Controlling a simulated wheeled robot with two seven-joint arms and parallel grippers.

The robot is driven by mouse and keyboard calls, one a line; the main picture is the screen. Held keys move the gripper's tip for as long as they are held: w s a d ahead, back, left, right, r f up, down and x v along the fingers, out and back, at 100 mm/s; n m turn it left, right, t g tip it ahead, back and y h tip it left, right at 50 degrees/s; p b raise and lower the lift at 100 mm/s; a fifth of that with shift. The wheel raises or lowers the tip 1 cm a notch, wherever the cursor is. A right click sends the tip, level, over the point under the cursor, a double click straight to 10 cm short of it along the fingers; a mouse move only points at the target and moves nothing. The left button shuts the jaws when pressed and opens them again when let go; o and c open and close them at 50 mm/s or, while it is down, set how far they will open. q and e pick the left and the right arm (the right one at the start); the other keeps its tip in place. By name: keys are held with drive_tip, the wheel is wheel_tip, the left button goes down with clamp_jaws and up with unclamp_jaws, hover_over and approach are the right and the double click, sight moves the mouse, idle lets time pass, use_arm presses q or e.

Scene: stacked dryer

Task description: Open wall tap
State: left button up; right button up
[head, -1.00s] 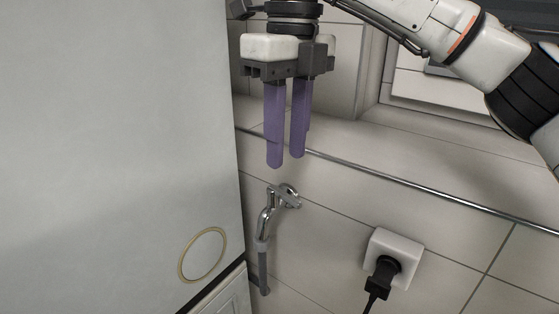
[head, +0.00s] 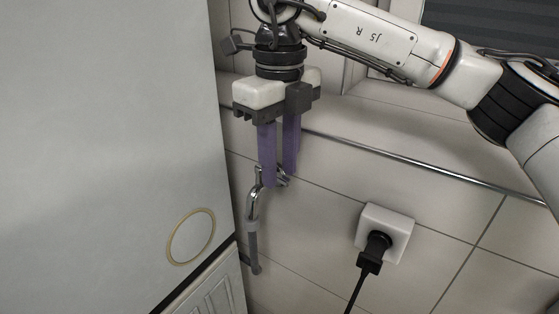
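The chrome wall tap (head: 254,203) is on the tiled wall, just right of the large white appliance. A grey hose runs down from its spout. My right gripper (head: 279,180) points down from above, and its two purple fingers overlap the upper part of the tap in the head view. A small gap shows between the fingers. The tap's handle is mostly hidden behind the fingertips, and I cannot tell whether they touch it. My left gripper is not in view.
The white appliance (head: 110,120) fills the left side, close to the tap. A white wall socket (head: 398,226) with a black plug (head: 376,246) and cable is to the right. A thin metal rail (head: 410,166) crosses the wall. Bare tiles lie between tap and socket.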

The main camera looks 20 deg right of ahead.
clamp_jaws()
drive_tip(key=shift+w+a+r+m+b, duration=0.15)
drive_tip(key=shift+a+m+b, duration=0.55)
drive_tip(key=shift+m, duration=1.95)
drive_tip(key=shift+w+a+f+m+b, duration=0.1)
drive_tip(key=shift+w+a+m+b, duration=0.15)
drive_tip(key=shift+a+m, duration=1.7)
drive_tip(key=shift+w+a+r+m+b, duration=0.1)
drive_tip(key=shift+w+m+b, duration=0.25)
drive_tip(key=shift+m, duration=3.05)
